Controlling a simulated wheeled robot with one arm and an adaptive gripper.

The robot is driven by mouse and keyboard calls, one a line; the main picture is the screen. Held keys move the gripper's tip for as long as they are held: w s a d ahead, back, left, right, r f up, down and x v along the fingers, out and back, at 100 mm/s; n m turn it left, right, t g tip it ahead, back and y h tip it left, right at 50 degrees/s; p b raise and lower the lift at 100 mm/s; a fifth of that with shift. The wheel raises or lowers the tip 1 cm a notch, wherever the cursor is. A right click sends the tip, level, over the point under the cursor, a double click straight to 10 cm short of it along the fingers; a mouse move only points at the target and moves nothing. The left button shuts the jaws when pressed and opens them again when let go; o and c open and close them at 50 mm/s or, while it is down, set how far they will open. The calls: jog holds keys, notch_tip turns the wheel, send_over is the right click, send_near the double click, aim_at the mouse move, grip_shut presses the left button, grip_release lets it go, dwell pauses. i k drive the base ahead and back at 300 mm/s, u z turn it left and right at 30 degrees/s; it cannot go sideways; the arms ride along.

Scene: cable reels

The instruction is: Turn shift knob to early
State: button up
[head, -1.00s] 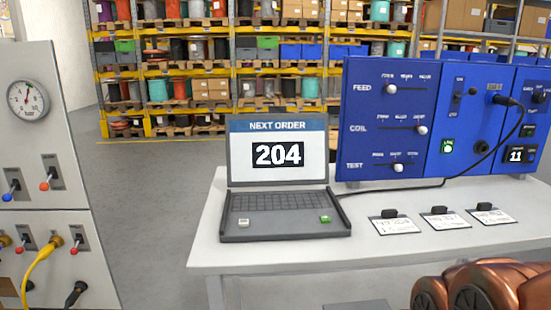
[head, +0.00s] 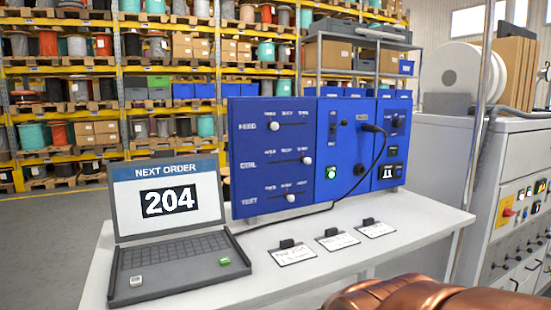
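The blue control box (head: 310,150) stands at the back of a white table. On its right-hand panel, near the top, is a small dark rotary knob (head: 396,122), which looks like the shift knob. Tiny labels sit above it, too small to read in the head view, and I cannot tell which way it points. A dark plug with a cable (head: 372,128) sits in the middle panel to its left. No gripper fingers can be made out in the head view.
A laptop (head: 168,215) showing 204 stands at the left of the white table (head: 400,225). Several label cards (head: 335,239) lie in front of the box. A black cable (head: 300,217) runs across the tabletop. A grey cabinet (head: 520,150) stands close on the right.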

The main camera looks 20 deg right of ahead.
aim_at(396, 123)
jog(key=z, duration=1.3)
